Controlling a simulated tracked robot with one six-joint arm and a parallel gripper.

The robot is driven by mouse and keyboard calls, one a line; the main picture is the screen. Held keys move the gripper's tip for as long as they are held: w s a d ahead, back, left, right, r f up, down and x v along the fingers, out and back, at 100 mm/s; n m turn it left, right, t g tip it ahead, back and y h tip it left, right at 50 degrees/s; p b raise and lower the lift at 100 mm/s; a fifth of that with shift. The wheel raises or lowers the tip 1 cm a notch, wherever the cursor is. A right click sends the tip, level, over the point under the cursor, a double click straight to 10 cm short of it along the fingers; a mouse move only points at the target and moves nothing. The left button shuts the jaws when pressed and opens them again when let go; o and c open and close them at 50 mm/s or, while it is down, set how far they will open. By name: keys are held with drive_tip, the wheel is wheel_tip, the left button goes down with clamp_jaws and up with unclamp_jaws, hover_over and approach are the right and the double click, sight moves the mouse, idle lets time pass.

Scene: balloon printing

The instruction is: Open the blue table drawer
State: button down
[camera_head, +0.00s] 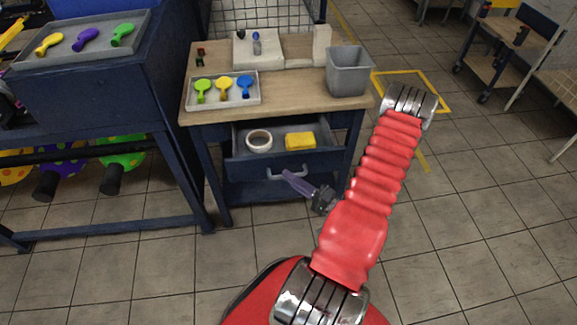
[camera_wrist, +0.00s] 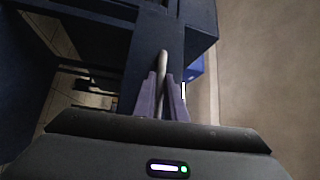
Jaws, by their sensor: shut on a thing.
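The blue table drawer (camera_head: 243,171) is pulled out from under the wooden tabletop, so its inside shows in the head view. It holds a white-and-brown ring (camera_head: 259,140) and a yellow block (camera_head: 300,141). A light metal bar handle (camera_head: 273,176) is on the drawer's front; it also shows in the wrist view (camera_wrist: 164,58). My gripper (camera_head: 287,175) is at the right part of the handle. In the wrist view its purple fingers (camera_wrist: 161,97) are shut on the handle, one on each side. The fingers hide part of the handle.
The wooden tabletop (camera_head: 290,88) carries a tray of balloons (camera_head: 251,103) and a grey bin (camera_head: 349,71). A dark blue workbench (camera_head: 95,95) stands close on the left. The tiled floor in front of the drawer is clear apart from my arm.

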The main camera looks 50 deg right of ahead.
drive_tip(key=shift+s+a+f, duration=0.2)
drive_tip(key=shift+s+a, duration=0.25)
drive_tip(key=shift+s, duration=0.15)
drive_tip(key=c, duration=1.8)
unclamp_jaws()
drive_tip(key=shift+r, duration=0.1)
drive_tip(key=shift+s, duration=0.1)
drive_tip(key=s+d+f, duration=0.1)
drive_tip(key=s+f, duration=0.1)
drive_tip(key=s, duration=1.1)
drive_tip(key=shift+s+d, duration=0.2)
drive_tip(key=shift+d, duration=0.15)
